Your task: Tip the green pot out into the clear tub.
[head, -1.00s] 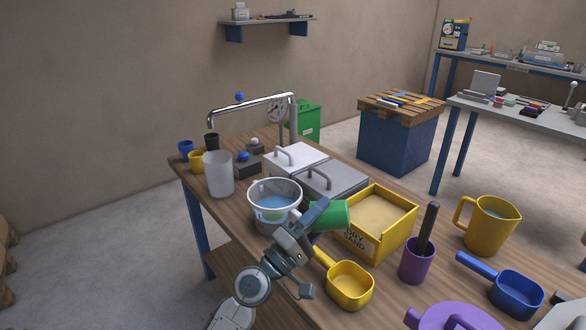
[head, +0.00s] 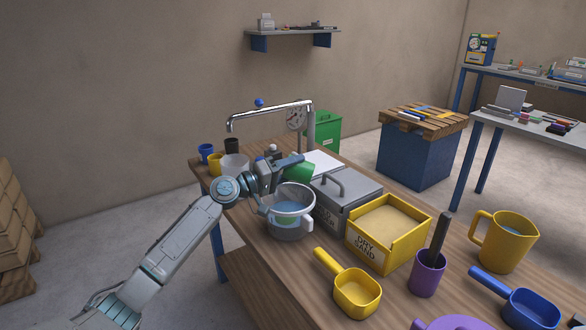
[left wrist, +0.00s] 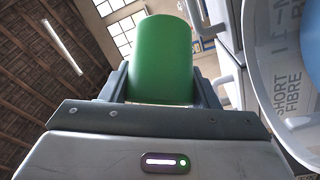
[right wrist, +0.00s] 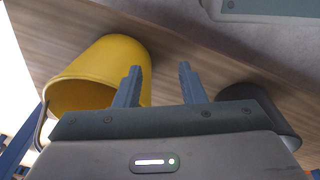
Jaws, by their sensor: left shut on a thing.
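The green pot (head: 301,172) is held by my left gripper (head: 283,168) at the far side of the clear tub (head: 288,234). The gripper is shut on the pot, which also shows between its fingers in the left wrist view (left wrist: 163,60). The fingers hide part of the pot, and I cannot tell how far it tilts or what is in it. The tub stands on the bench with blue liquid (head: 291,207) inside; its rim shows at the right of the left wrist view. My right gripper (right wrist: 157,78) is open and empty, outside the head view.
Behind the tub are a tap (head: 270,113) and a grey lidded bin (head: 347,205). A yellow dry-sand box (head: 388,232), yellow scoop (head: 357,290), purple cup (head: 428,274) and yellow jug (head: 503,243) stand to the right. A yellow bucket (right wrist: 100,70) is beside my right gripper.

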